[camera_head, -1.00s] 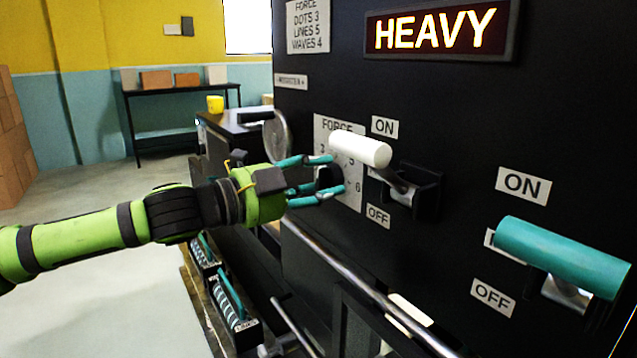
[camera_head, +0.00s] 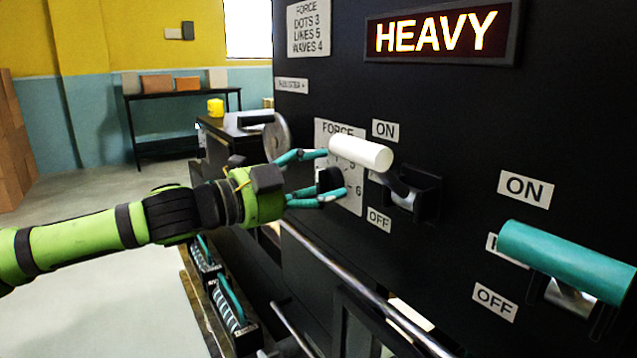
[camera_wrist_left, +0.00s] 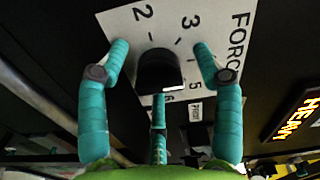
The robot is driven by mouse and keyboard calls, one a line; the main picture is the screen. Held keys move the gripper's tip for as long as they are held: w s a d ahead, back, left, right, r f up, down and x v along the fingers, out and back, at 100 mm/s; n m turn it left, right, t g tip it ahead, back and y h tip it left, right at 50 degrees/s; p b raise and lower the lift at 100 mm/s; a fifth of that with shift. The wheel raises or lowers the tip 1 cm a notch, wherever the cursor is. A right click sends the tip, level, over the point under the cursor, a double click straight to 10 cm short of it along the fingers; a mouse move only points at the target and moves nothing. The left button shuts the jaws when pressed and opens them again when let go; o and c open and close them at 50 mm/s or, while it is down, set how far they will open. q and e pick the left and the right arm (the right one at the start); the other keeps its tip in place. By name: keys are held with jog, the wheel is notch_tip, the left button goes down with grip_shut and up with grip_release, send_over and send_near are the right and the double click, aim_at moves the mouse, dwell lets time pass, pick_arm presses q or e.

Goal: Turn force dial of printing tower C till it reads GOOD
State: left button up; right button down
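The force dial is a black knob (camera_head: 327,179) on a white FORCE plate (camera_head: 352,197) numbered around it. In the left wrist view the knob (camera_wrist_left: 158,70) has a white mark on its edge on the side of the 5 and 6. The lit display (camera_head: 437,32) reads HEAVY. My left gripper (camera_head: 331,174) is open at the knob. In the left wrist view its teal fingers (camera_wrist_left: 161,75) are spread around the knob, with visible gaps at both sides. My right gripper is not in view.
A white lever handle (camera_head: 361,153) sticks out just right of the dial, close to my fingers. A teal lever handle (camera_head: 565,259) is further right. A metal rail (camera_head: 345,278) runs below the dial. A sign (camera_head: 308,28) lists dots 3, lines 5, waves 4.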

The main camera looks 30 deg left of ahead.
pick_arm(q)
jog(key=shift+s+f, duration=0.15)
jog(key=v, duration=1.1)
jog(key=shift+s+a, duration=0.15)
jog(key=shift+s, duration=0.2)
